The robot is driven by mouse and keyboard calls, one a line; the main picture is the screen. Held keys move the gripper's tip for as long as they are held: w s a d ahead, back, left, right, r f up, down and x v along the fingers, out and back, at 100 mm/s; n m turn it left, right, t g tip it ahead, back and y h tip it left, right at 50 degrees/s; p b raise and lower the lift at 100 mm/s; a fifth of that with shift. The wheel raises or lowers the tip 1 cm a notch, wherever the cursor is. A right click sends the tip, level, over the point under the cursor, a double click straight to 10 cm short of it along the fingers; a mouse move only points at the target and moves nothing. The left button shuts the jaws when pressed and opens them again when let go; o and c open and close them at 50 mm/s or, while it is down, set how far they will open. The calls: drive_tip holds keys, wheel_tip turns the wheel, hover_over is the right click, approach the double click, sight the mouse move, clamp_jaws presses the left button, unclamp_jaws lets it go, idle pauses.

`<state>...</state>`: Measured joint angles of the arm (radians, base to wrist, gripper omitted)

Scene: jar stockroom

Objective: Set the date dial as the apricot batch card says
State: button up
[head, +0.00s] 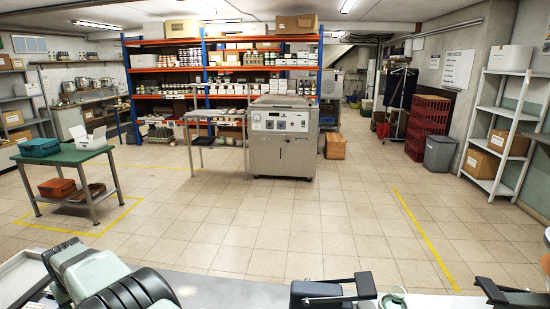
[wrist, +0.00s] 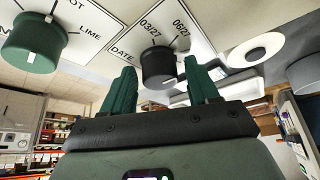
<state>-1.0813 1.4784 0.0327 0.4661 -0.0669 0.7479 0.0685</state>
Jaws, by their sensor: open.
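The date dial (wrist: 158,68) is a black round knob on a white plate marked DATE, with 03/27 and 06/27 readable, in the wrist view. Which date it points at cannot be told. A green knob (wrist: 30,45) sits to its left on another white plate, where "OT" and "LIME" can be read. My gripper (wrist: 160,70) is open. Its two green fingers show left and right of the date dial in the picture; whether they touch it is unclear. No apricot batch card can be made out in either view.
A round white disc (wrist: 256,50) and a grey cylinder (wrist: 304,74) are right of the dial. In the head view, a green table (head: 65,156) stands left and a grey machine (head: 282,140) stands mid-room. The tiled floor between is clear.

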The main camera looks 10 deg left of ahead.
drive_tip(key=c, duration=1)
drive_tip(key=shift+n, duration=0.4)
drive_tip(key=shift+c, duration=0.2)
drive_tip(key=shift+g, duration=0.3)
drive_tip(key=shift+n, duration=0.5)
drive_tip(key=shift+n, duration=0.4)
drive_tip(key=shift+g, duration=0.3)
